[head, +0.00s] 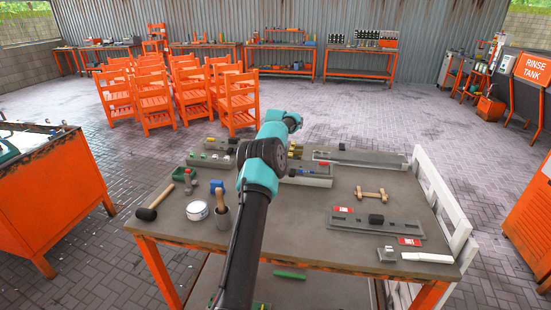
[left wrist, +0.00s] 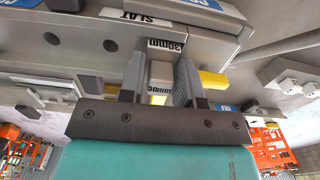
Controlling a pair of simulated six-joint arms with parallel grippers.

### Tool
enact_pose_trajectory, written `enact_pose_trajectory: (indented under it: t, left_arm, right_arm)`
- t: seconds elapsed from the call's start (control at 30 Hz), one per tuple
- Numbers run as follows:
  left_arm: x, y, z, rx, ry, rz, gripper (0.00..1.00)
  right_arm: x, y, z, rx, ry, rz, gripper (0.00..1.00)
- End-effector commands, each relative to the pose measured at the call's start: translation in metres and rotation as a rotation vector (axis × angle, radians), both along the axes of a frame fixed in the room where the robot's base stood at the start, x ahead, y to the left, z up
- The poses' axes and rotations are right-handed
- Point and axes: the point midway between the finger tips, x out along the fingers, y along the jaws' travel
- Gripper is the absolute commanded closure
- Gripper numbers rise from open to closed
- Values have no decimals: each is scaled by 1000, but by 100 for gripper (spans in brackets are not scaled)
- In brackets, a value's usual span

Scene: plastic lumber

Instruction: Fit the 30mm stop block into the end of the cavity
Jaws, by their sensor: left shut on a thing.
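In the left wrist view my left gripper (left wrist: 158,75) is shut on a small pale block marked "30mm" (left wrist: 159,72), the stop block, with some yellow at its lower edge. Just beyond the fingers is a grey mould (left wrist: 75,42) with dark round holes, a "SLAT" label and a matching "30mm" label (left wrist: 166,45). The block sits close to this label; I cannot tell whether it touches the mould or is inside the cavity. In the head view my left arm crosses the bench and hides its gripper and the block. My right gripper is not in view.
The bench (head: 310,225) holds a mallet (head: 155,202), a white tin (head: 197,211), a cup with a handled tool (head: 221,215), a wooden piece (head: 371,193) and a grey plate (head: 345,220) with red labels. A yellow piece (left wrist: 213,82) lies right of the fingers.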

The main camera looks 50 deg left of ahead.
Motion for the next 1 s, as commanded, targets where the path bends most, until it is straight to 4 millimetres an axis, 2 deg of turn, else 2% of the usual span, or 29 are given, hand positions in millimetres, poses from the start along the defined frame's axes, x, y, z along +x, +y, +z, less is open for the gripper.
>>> enact_pose_trajectory:
  t: [0.43, 0.47, 0.5, 0.73, 1.0]
  left_arm:
    - [0, 0, -2, -1, 1, 0, 94]
    - [0, 0, -2, -1, 1, 0, 66]
    - [0, 0, -3, -1, 1, 0, 62]
    - [-1, 1, -3, -1, 2, 1, 40]
    - [-3, 2, -4, 0, 4, 3, 39]
  right_arm:
    - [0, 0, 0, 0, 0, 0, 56]
    - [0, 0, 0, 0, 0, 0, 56]
    - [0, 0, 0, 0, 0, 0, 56]
    - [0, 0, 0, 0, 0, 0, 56]
    - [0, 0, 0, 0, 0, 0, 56]
